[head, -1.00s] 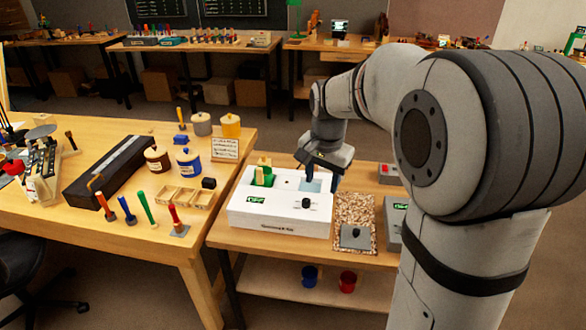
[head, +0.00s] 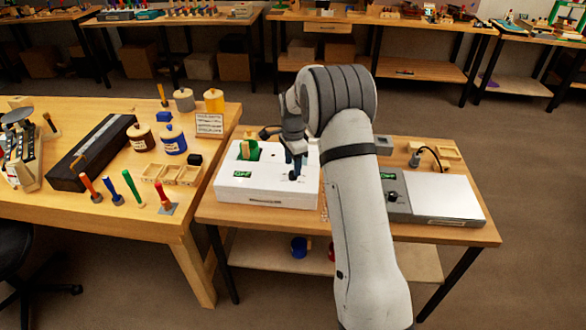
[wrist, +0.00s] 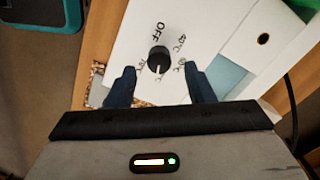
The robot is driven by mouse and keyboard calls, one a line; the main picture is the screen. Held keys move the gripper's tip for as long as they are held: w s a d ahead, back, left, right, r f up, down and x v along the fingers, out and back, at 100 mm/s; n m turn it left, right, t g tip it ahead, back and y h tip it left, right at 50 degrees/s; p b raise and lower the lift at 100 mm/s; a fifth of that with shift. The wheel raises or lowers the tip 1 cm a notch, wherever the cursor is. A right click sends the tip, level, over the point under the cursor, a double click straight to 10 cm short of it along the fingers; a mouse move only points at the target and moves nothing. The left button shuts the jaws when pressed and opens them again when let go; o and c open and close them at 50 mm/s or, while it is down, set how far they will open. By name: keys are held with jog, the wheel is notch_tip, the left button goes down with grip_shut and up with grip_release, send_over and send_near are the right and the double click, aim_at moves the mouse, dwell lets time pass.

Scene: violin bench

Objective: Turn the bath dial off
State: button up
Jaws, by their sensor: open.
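The bath is a white box (head: 238,187) with a small green display (head: 242,174) on its front, too small to read surely. In the wrist view its bath dial (wrist: 159,58) is a round black knob with a white mark on its lower side. The mark faces away from the printed OFF (wrist: 160,30), towards the temperature labels. My gripper (wrist: 159,70) is open, with one dark finger on each side of the dial and gaps between. In the head view my gripper (head: 295,164) points down over the bath's right part, largely hiding the dial. I cannot tell its height.
A grey box with a pale plate (head: 437,196) stands to the right, behind my arm. Jars and tools stand on the wooden table (head: 100,215) at left. A blue cup (head: 299,247) is on the lower shelf.

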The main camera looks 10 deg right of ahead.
jog(key=shift+f, duration=1.5)
jog(key=shift+c, duration=0.3)
jog(key=c, duration=0.9)
